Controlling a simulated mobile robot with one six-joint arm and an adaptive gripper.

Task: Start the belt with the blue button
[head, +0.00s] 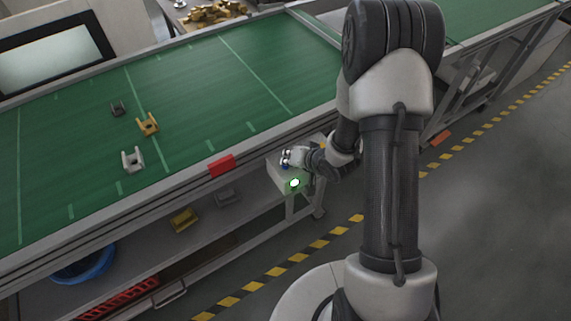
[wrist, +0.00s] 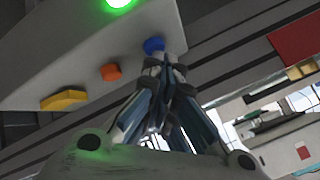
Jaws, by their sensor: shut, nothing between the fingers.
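The control box (head: 278,178) is a pale box at the near edge of the green belt (head: 190,85). A bright green lamp (head: 294,183) is lit on it, and this also shows at the top of the wrist view (wrist: 120,2). The blue button (wrist: 153,45) sits on the panel, with an orange button (wrist: 110,72) and a yellow one (wrist: 63,100) to its left. My gripper (wrist: 163,64) is shut and empty, its fingertips right at the blue button. I cannot tell whether they touch or press it. My gripper (head: 287,160) is over the box in the head view.
Grey and yellow brackets (head: 148,124) lie on the belt. Below are a shelf with more brackets and a blue tub (head: 84,268).

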